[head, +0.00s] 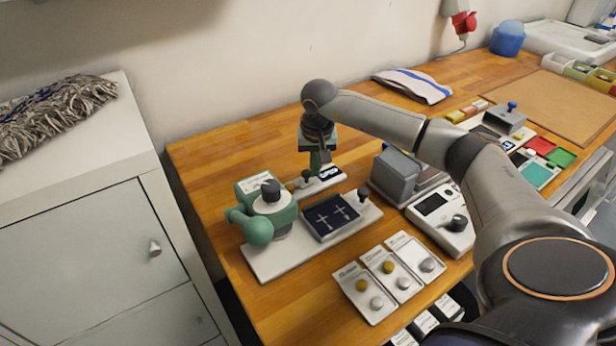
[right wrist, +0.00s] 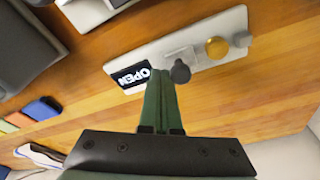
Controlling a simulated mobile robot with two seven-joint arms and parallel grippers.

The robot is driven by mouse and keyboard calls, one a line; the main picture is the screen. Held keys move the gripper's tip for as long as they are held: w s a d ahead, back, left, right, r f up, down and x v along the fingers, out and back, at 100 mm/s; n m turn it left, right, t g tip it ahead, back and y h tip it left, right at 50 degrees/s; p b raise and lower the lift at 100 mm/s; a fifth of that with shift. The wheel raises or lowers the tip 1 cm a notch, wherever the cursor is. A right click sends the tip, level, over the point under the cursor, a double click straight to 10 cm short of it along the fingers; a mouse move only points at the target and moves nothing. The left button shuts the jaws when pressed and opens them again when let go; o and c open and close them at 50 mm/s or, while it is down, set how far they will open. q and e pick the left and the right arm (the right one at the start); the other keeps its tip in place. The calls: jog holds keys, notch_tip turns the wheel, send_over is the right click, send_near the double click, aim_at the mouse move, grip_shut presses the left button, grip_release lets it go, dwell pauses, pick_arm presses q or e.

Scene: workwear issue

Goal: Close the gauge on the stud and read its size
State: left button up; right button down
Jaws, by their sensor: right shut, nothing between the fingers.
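The gauge is a pale plate (head: 322,184) lying on the wooden bench; it also shows in the right wrist view (right wrist: 120,68). Its small dark display (right wrist: 131,77) reads OPEN. A dark knob (right wrist: 180,72) stands beside the display. Farther along the plate are a gold round stud (right wrist: 217,47) and a grey post (right wrist: 242,38), with a gap between knob and stud. My right gripper (right wrist: 162,74) is shut and empty, its green fingertips between display and knob in the picture. In the head view my right gripper (head: 316,168) points down over the gauge. I cannot tell whether it touches the knob.
A grey block device (head: 397,172) is to the right. Cards with round pieces (head: 366,291) lie at the front edge. Bench behind the gauge is clear.

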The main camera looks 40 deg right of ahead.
aim_at(314, 181)
jog(key=shift+w+a, duration=0.1)
jog(key=shift+a, duration=0.65)
dwell(0.5)
jog(key=shift+d, duration=0.65)
jog(key=shift+r+p, duration=2.25)
jog(key=shift+r, duration=0.45)
notch_tip(314, 181, up, 3)
jog(key=shift+f+p, duration=0.2)
jog(key=shift+p, duration=0.15)
